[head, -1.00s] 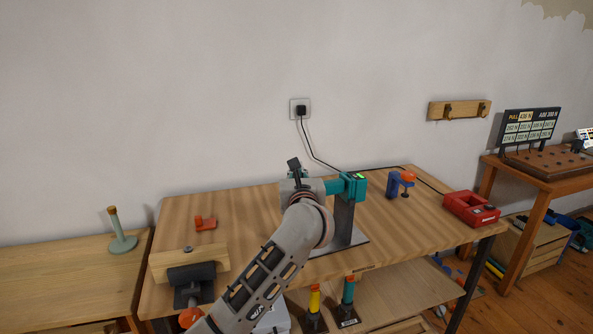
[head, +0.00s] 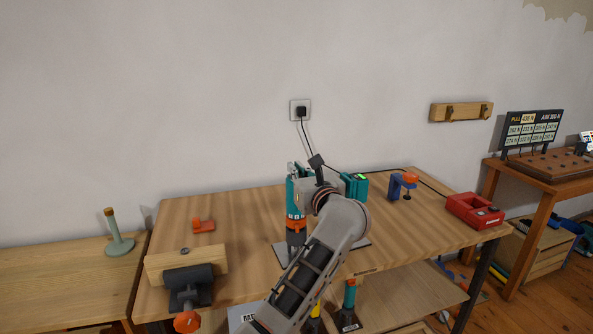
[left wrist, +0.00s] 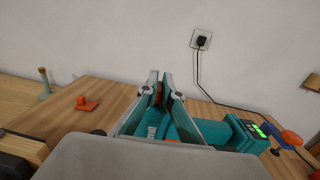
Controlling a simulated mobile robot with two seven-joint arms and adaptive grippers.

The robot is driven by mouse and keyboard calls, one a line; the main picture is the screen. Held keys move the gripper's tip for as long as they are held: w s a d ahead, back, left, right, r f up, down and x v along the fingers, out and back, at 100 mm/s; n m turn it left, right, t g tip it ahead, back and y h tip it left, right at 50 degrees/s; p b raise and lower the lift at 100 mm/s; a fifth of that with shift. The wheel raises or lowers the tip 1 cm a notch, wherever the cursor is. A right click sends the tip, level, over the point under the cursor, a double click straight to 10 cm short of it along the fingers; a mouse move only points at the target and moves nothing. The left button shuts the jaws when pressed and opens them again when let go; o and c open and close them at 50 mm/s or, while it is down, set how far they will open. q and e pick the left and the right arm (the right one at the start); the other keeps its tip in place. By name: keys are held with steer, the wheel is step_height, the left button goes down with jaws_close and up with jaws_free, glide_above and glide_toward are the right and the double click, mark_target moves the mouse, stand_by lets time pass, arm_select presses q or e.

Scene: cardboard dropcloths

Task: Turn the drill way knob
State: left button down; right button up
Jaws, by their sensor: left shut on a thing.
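In the head view my left arm covers part of the stand and drill. My right gripper is not in view.
A cable runs from the wall socket (head: 300,108) down behind the drill. A small orange block (head: 203,225) and a wooden vise (head: 187,266) are left.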

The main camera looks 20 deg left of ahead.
arm_select(q)
steer(key=c, duration=2.4)
jaws_free()
steer(key=shift+f, duration=0.1)
steer(key=shift+o, duration=0.9)
steer(key=shift+r, duration=0.25)
step_height(320, 180, up, 10)
steer(key=shift+f, duration=0.2)
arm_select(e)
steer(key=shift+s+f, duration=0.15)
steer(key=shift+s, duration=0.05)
